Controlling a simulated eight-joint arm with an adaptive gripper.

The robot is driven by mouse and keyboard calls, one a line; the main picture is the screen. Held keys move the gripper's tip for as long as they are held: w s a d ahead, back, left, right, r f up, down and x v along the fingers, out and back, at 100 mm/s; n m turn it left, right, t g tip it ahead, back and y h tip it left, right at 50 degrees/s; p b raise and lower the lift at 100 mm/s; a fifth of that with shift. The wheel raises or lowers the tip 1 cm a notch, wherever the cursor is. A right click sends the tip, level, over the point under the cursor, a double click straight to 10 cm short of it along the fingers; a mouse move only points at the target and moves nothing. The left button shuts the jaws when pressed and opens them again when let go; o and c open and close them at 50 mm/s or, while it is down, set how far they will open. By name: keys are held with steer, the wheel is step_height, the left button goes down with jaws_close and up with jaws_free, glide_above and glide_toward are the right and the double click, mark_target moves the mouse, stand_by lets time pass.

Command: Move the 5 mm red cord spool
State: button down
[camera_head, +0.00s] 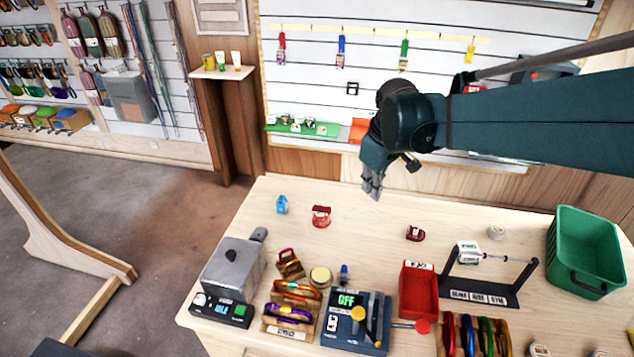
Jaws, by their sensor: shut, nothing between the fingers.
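My gripper (372,193) hangs above the back of the wooden table, fingers pointing down, shut and empty. It is apart from everything on the table. A red, spool-like object (321,216) with a pale label stands on the table, down and left of my gripper. A smaller dark red object (415,234) with a white label lies down and right of it. The labels are too small to read, so I cannot tell which is the 5 mm red cord spool. A black stand (484,292) at the right has a rod carrying a white labelled piece (467,252).
A small blue object (281,204) stands at the back left. A red tray (418,292), a blue device (356,318), a grey box (233,268) and a rack of coloured rings (290,310) crowd the front. A green bin (583,252) stands right. The back middle is mostly clear.

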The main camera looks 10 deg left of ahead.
steer(key=w+a+f+n+g+p, duration=0.1)
steer(key=w+a+f+n+p, duration=0.2)
steer(key=a, duration=0.8)
steer(key=w+a+f+n+g+p, duration=0.1)
steer(key=w+a+f+n+p, duration=0.3)
steer(key=a, duration=0.7)
step_height(320, 180, down, 3)
steer(key=shift+w+a+f+g+h, duration=0.1)
steer(key=shift+w+a+g+h, duration=0.2)
steer(key=shift+w, duration=0.85)
steer(key=shift+d+f, duration=0.1)
steer(key=shift+d, duration=0.05)
steer(key=shift+f+p, duration=0.45)
steer(key=shift+f, duration=4.4)
steer(key=d+b, duration=0.6)
steer(key=d, duration=1.4)
steer(key=shift+d, duration=0.25)
